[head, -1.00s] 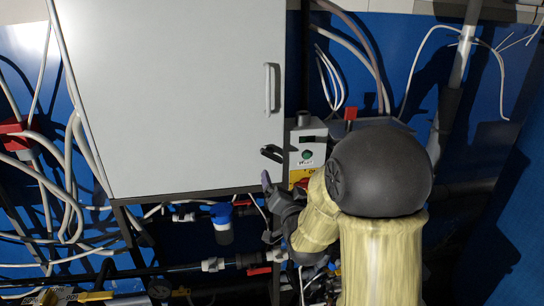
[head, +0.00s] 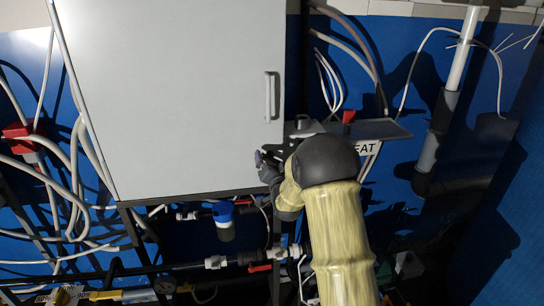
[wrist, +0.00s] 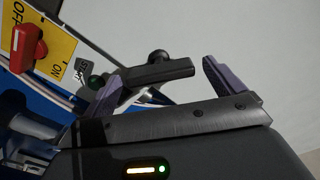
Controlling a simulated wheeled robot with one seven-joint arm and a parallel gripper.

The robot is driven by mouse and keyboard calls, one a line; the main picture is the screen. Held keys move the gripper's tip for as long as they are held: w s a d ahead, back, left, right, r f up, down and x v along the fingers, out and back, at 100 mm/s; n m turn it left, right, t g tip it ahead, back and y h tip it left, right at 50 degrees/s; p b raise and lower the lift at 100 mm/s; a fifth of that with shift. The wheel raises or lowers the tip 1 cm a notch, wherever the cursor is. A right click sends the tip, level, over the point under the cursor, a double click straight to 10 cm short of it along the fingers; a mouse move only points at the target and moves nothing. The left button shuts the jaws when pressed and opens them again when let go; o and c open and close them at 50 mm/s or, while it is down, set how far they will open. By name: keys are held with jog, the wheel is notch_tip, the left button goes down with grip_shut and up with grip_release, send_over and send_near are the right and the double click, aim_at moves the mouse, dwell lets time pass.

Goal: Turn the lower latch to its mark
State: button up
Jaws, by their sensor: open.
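The lower latch is a black lever with a round knob, and in the wrist view the latch (wrist: 165,73) lies against the pale grey cabinet door (wrist: 255,40). My gripper (wrist: 163,80) is open, with one purple-grey finger on each side of the latch. A gap shows between the lever and the right finger; I cannot tell whether the left finger touches it. In the head view my gripper (head: 264,165) is at the lower right corner of the cabinet (head: 180,90), and it and my arm mostly hide the latch. I cannot make out the latch's mark.
A pale door handle (head: 271,95) is above my gripper. Pipes and a blue-topped filter (head: 224,222) run below the cabinet.

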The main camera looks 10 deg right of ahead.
jog(key=shift+w, duration=0.9)
jog(key=shift+c, duration=0.4)
jog(key=c, duration=0.9)
